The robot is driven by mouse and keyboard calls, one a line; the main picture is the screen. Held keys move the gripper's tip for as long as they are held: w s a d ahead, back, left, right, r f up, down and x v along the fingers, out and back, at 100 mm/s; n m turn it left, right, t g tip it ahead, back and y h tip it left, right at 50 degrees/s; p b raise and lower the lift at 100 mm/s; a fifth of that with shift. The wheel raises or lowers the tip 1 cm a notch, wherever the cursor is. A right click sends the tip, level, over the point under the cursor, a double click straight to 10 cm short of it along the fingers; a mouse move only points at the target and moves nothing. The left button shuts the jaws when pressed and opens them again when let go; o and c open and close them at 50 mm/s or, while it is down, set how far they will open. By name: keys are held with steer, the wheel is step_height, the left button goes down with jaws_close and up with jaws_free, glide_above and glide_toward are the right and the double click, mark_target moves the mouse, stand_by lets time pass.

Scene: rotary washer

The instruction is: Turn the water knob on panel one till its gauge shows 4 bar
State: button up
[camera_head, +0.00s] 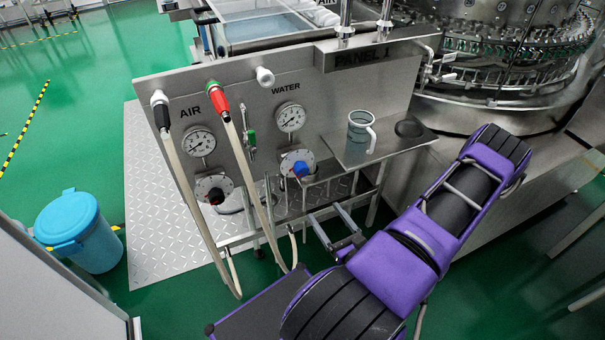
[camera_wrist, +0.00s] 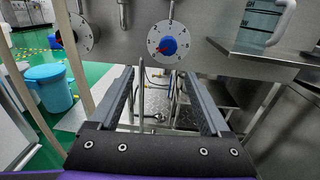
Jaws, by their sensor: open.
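The metal panel marked PANEL 1 (camera_head: 330,88) stands ahead with AIR and WATER labels. The water gauge (camera_head: 291,117) is a round white dial under WATER; its needle is too small to read surely. Below it is the blue water knob (camera_head: 300,169) on a numbered round plate. In the wrist view the blue knob (camera_wrist: 167,46) has a red pointer at its lower left, and the gauge is out of sight. My gripper (camera_head: 335,228) is open and empty, below and in front of the knob, apart from it. In the wrist view its fingers (camera_wrist: 168,92) spread wide below the knob.
A metal shelf (camera_head: 362,153) with a clear mug (camera_head: 361,130) juts out right of the water knob. Hoses with a red fitting (camera_head: 216,95) hang at the left. The air knob (camera_head: 214,191) is left of the water knob. A blue bin (camera_head: 80,232) stands on the floor.

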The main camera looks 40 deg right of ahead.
mark_target(303, 174)
steer(key=shift+m+h, duration=0.5)
steer(key=shift+h, duration=0.1)
steer(key=x, duration=0.5)
steer(key=b+x, duration=0.1)
steer(key=x, duration=1.1)
steer(key=shift+d+f, duration=0.25)
steer(key=shift+f, duration=0.05)
steer(key=shift+c, duration=0.3)
jaws_close()
